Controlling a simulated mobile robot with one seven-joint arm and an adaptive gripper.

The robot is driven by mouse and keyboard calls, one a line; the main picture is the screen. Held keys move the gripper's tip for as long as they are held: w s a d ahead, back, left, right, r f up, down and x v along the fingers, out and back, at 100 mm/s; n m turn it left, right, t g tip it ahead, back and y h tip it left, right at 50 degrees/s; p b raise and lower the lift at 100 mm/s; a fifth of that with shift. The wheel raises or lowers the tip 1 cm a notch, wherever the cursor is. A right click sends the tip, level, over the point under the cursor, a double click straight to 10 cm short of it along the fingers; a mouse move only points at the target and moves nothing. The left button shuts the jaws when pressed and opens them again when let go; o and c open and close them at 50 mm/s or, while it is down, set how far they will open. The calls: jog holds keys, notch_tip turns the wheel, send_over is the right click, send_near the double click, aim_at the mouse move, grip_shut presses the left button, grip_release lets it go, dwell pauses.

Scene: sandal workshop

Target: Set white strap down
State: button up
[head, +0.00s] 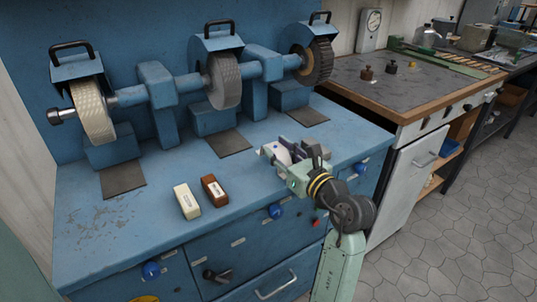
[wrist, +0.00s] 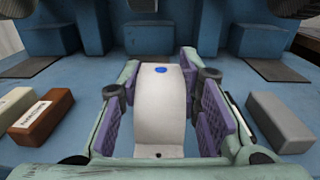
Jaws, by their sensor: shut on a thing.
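The white strap (wrist: 160,112) is a curved pale band with a blue dot near its far end and a small dark hole near its close end. It lies lengthwise between the purple pads of my gripper (wrist: 160,88) in the wrist view. In the head view my gripper (head: 290,153) is shut on the strap (head: 282,156) over the right part of the blue bench top (head: 240,180). The fingers partly hide the strap there. I cannot tell whether its underside touches the bench.
A cream block (head: 187,200) and a brown labelled block (head: 215,191) lie left of my gripper. A grey block (wrist: 280,122) lies close on its right in the wrist view. Grinding wheels (head: 224,80) stand along the back, with dark mats in front. The bench's front left is clear.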

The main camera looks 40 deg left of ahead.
jog(key=shift+w+a+f, duration=0.1)
jog(key=shift+a, duration=0.8)
jog(key=shift+a+f+p, duration=0.35)
jog(key=shift+a+f, duration=0.05)
jog(key=shift+a, duration=0.35)
notch_tip(320, 180, down, 2)
jog(key=shift+f, duration=0.25)
jog(key=shift+w+f, duration=0.1)
jog(key=shift+f, duration=0.1)
jog(key=shift+d, duration=0.1)
jog(key=shift+f, duration=0.15)
jog(key=o, duration=0.8)
jog(key=shift+o, duration=0.2)
